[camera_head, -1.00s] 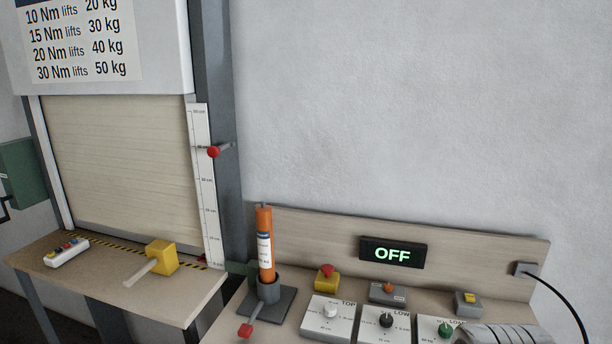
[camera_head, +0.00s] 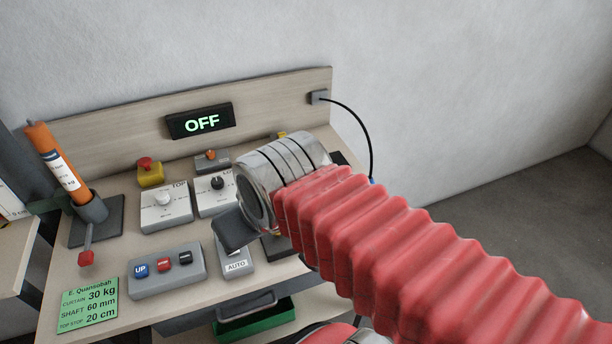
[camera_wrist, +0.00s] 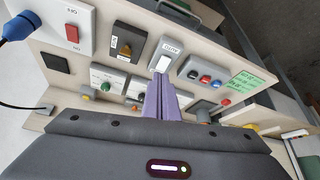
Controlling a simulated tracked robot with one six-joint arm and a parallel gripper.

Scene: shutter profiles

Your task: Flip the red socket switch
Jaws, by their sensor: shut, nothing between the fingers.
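The red socket switch (camera_wrist: 73,33) is a small red rocker on a white plate (camera_wrist: 82,15) at the upper left of the wrist view. Lettering is printed beside it. My gripper (camera_wrist: 162,78) shows in the wrist view as two purple fingers pressed together with nothing between them. In the head view my arm covers the area of the socket, and the red switch is hidden there.
A blue plug (camera_wrist: 18,27) is beside the socket plate. In the head view, a button box (camera_head: 166,270), dial boxes (camera_head: 166,205) and an orange tube (camera_head: 55,158) stand on the bench.

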